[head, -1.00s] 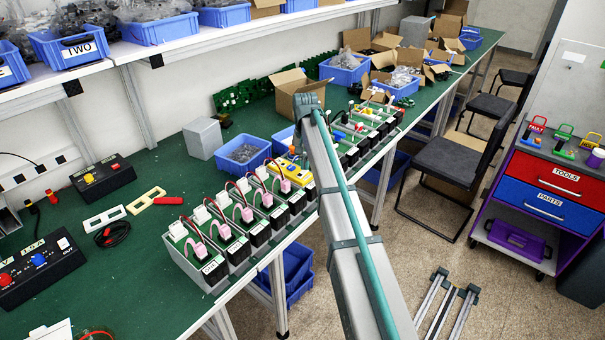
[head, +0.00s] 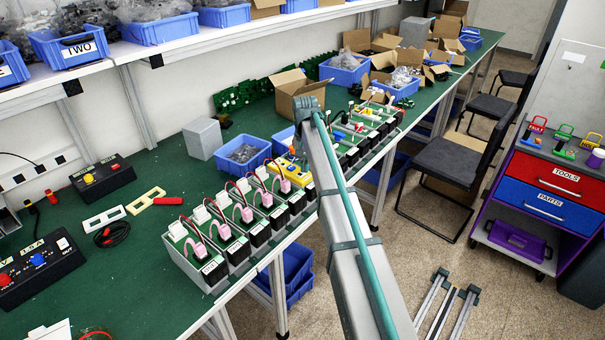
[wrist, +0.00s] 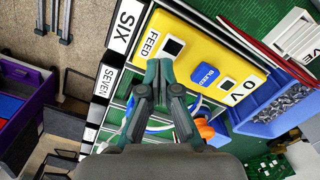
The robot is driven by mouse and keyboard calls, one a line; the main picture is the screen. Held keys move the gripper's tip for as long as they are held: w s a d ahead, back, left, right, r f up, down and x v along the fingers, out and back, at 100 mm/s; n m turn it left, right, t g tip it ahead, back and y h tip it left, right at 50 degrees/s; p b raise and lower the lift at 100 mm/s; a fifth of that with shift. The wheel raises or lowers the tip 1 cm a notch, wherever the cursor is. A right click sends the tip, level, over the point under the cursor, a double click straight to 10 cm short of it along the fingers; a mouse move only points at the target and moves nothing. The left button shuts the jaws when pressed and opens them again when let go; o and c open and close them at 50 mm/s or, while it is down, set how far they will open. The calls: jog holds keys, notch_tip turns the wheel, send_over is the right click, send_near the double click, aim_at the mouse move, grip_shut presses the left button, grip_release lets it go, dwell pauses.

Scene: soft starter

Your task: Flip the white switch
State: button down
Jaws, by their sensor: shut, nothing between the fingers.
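A yellow panel (wrist: 190,29) fills the upper middle of the wrist view, with labels FEED and OV. The yellow panel also shows in the head view (head: 296,174), partly behind my arm. My gripper (wrist: 159,64) is shut and empty, its fingertips close to the FEED switch; I cannot tell whether they touch. My gripper is hidden in the head view.
Several green-topped modules with pink loops (head: 226,233) stand along the bench edge. A blue bin (head: 243,152) and a grey box (head: 202,138) stand behind them.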

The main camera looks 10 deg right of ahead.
jog(key=shift+r+p, duration=1.95)
jog(key=shift+r, duration=1.45)
